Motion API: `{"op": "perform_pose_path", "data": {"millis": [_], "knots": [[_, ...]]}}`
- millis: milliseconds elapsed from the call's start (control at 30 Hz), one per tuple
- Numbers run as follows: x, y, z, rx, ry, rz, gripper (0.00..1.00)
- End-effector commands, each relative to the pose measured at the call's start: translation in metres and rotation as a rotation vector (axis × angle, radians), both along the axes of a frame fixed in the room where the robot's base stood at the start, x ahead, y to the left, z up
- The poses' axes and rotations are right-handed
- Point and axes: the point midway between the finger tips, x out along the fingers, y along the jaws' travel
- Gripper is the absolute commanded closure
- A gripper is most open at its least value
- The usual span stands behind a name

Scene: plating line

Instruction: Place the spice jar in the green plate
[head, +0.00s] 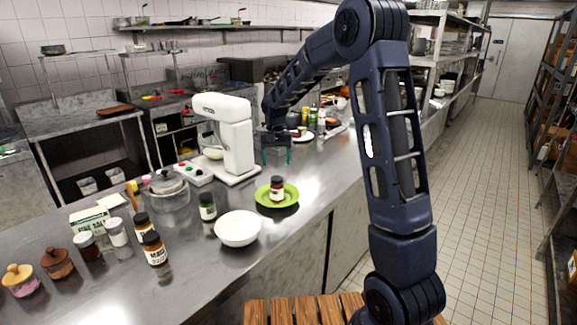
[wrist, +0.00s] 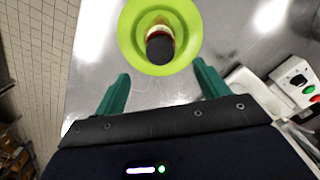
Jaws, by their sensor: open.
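The green plate (head: 264,197) lies on the steel counter in the head view. A spice jar (head: 277,188) with a dark cap stands upright in it. In the wrist view the green plate (wrist: 189,18) is at the top, with the dark-capped jar (wrist: 160,46) inside its rim. My gripper (head: 276,156) is above the counter, behind the plate in the head view. Its two green fingers (wrist: 160,88) are spread with nothing between them, apart from the jar and the plate.
A white bowl (head: 238,229) and a green-labelled jar (head: 207,206) stand near the plate. A white stand mixer (head: 235,135) is behind it. Several jars and a glass pot (head: 167,196) crowd the left. The counter right of the plate is clear.

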Motion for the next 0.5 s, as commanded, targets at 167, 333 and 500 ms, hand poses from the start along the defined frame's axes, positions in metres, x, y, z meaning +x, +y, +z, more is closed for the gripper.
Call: {"op": "perform_pose_path", "data": {"millis": [167, 333, 500], "knots": [[-0.002, -0.003, 0.005, 0.001, -0.004, -0.001, 0.26], [-0.017, -0.026, 0.029, 0.009, -0.029, -0.003, 0.26], [-0.049, -0.064, 0.066, 0.020, -0.073, -0.003, 0.26]]}}
